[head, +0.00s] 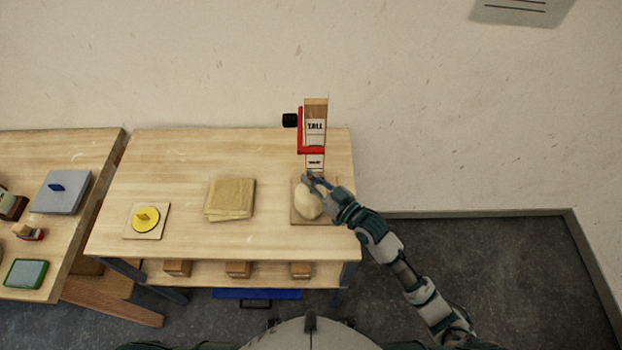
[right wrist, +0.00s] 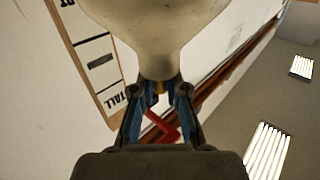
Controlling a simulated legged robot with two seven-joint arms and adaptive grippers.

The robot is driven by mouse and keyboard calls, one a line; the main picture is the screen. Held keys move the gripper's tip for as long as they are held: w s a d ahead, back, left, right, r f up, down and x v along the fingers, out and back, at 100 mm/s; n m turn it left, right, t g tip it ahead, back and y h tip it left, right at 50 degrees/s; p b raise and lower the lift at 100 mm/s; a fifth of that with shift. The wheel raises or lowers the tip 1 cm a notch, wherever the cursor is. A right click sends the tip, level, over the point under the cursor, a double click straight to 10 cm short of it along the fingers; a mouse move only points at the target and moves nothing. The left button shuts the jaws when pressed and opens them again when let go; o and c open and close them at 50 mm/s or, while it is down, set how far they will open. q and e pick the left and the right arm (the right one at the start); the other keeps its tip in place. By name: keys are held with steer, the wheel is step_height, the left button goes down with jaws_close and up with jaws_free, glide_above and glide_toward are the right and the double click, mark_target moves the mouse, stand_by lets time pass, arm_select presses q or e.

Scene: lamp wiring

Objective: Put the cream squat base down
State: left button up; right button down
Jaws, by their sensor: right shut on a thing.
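The cream squat base (head: 308,203) is at the right end of the table, over a square wooden board (head: 300,219). My right gripper (head: 316,182) is shut on its narrow neck. In the right wrist view the base (right wrist: 155,25) fills the top of the picture, with the blue fingers of the gripper (right wrist: 160,92) closed around the neck. I cannot tell whether the base touches the board. My left gripper does not show.
A wooden height gauge (head: 316,105) marked TALL, with a red slider (head: 311,150), stands just behind the base. Folded tan cloths (head: 230,198) lie mid-table. A yellow disc (head: 146,218) sits on a small board at left. Bare tabletop lies between them.

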steer(key=c, duration=1.2)
jaws_free()
steer(key=shift+d, duration=0.15)
steer(key=shift+s, duration=0.1)
steer(key=b+v, duration=0.1)
steer(key=v, duration=1)
steer(key=shift+s+d, duration=0.2)
steer(key=shift+s, duration=0.1)
steer(key=shift+a+r, duration=0.1)
